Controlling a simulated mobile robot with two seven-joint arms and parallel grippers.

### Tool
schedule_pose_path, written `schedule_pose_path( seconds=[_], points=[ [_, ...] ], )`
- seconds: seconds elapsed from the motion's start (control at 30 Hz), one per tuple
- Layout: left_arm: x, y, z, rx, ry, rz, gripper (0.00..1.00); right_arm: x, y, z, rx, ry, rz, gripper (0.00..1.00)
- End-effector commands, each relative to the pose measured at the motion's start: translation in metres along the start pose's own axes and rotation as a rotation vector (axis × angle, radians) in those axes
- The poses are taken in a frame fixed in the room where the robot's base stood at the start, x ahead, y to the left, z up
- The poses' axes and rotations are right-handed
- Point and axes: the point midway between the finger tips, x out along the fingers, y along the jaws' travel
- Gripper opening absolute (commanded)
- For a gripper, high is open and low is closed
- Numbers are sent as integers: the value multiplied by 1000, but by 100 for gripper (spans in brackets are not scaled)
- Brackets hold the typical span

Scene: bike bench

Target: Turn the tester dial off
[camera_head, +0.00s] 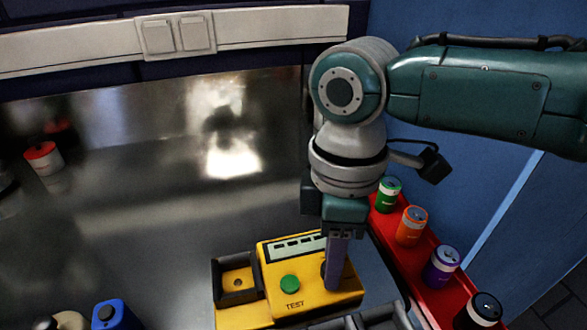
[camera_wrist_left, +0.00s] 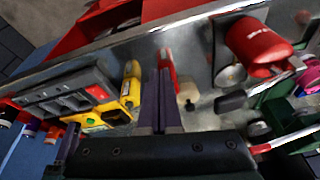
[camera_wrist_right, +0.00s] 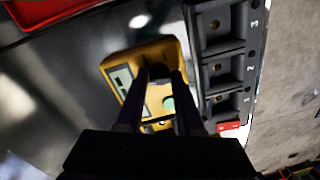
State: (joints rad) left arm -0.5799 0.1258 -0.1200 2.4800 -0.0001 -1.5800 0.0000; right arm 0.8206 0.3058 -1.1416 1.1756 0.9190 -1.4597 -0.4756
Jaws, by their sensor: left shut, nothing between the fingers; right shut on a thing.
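The yellow tester (camera_head: 290,303) stands on the bench, with a green button (camera_head: 290,284), a "TEST" label and a pale display strip. My right gripper (camera_head: 333,284) points down onto its right part. In the right wrist view its fingers are shut on the dark dial (camera_wrist_right: 158,73) of the tester (camera_wrist_right: 135,62). The dial is largely hidden by the fingers, so its setting cannot be read. My left gripper (camera_wrist_left: 163,72) is shut and empty in the left wrist view, apart from the tester (camera_wrist_left: 112,117). It is out of the head view.
A red tray (camera_head: 412,272) with several coloured cans runs along the right. A dark rack with numbered slots (camera_wrist_right: 223,70) stands beside the tester. A blue bottle (camera_head: 113,314) is at the front left. A red-topped item (camera_head: 42,157) stands far left. The bench middle is clear.

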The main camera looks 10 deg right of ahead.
Motion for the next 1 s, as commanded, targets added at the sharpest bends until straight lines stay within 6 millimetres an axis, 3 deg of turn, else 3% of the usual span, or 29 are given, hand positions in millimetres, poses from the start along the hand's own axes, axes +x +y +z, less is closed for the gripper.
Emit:
schedule_pose_path(
  seconds=[0.3,0.87,0.9,1.0],
  points=[
    [-2,0,-1,-1,0,1,0,0,0,0,-134,-7,2,0],
    [-2,3,-1,-10,2,8,0,0,0,-1,-166,-8,2,0],
    [-2,3,-1,-10,2,8,0,0,0,-1,-166,-9,2,37],
    [-2,2,-1,-10,1,8,0,0,0,-1,-165,-9,2,48]
  ],
)
